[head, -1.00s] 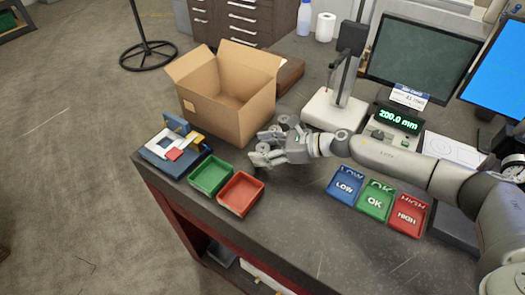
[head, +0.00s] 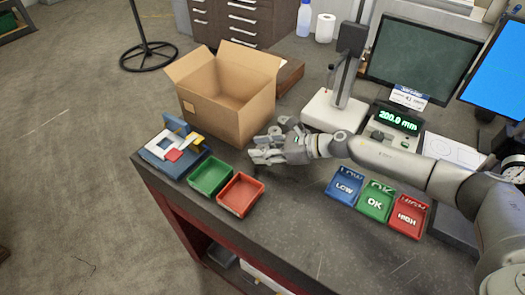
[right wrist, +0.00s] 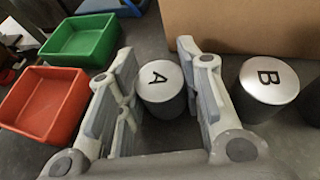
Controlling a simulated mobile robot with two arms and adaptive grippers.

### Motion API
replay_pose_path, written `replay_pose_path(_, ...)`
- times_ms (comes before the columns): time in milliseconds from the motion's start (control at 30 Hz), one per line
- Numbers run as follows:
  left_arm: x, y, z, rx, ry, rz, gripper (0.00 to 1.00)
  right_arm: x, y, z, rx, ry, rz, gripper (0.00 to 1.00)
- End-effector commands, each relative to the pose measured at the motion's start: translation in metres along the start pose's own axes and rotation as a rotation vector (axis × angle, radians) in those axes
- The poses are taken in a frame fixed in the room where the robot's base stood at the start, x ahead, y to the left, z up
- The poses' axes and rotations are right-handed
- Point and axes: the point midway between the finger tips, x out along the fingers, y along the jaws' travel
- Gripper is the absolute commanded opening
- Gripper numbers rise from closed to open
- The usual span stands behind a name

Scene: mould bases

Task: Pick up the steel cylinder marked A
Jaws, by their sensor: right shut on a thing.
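The steel cylinder marked A (right wrist: 160,78) stands upright on the bench in the right wrist view, its black letter on a bright top. My right gripper (right wrist: 163,90) has one finger on each side of it and is shut on it. In the head view my right gripper (head: 264,150) is low over the bench in front of the cardboard box, and its fingers mostly hide cylinder A. A steel cylinder marked B (right wrist: 268,80) stands just to the right of the gripper in the right wrist view. My left gripper is not in view.
An open cardboard box (head: 238,120) stands close behind the gripper. A green tray (head: 210,177) and a red tray (head: 241,194) are to the left. LOW (head: 345,189), OK (head: 375,202) and HIGH (head: 407,217) bins are to the right. The bench front is clear.

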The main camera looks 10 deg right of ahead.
Motion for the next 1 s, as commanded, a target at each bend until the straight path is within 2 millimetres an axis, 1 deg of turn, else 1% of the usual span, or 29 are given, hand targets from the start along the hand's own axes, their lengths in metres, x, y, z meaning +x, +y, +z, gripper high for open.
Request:
replay_pose_path(167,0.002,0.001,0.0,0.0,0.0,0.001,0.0,-0.002,-0.001,0.005,-0.001,-0.002,-0.002,0.0)
replay_pose_path(267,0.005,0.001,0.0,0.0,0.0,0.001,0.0,-0.005,-0.001,0.012,-0.005,-0.002,-0.001,0.0)
replay_pose_path(367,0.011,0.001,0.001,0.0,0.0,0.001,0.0,-0.01,-0.002,0.025,-0.007,-0.003,-0.002,0.0)
replay_pose_path(400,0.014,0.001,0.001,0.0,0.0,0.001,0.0,-0.013,-0.002,0.031,-0.008,-0.004,-0.002,0.0)
replay_pose_path(433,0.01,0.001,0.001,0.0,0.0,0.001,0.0,-0.016,0.004,0.036,-0.007,-0.002,0.0,0.0)
replay_pose_path(533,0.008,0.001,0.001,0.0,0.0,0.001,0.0,-0.025,0.017,0.049,-0.007,-0.002,0.001,0.0)
replay_pose_path(733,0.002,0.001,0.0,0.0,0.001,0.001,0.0,-0.046,0.048,0.083,-0.008,-0.003,0.0,0.0)
replay_pose_path(867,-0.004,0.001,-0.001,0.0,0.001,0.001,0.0,-0.057,0.075,0.092,-0.007,-0.003,0.002,0.0)
replay_pose_path(1000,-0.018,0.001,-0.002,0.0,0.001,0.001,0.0,-0.066,0.098,0.102,-0.006,-0.001,0.0,0.0)
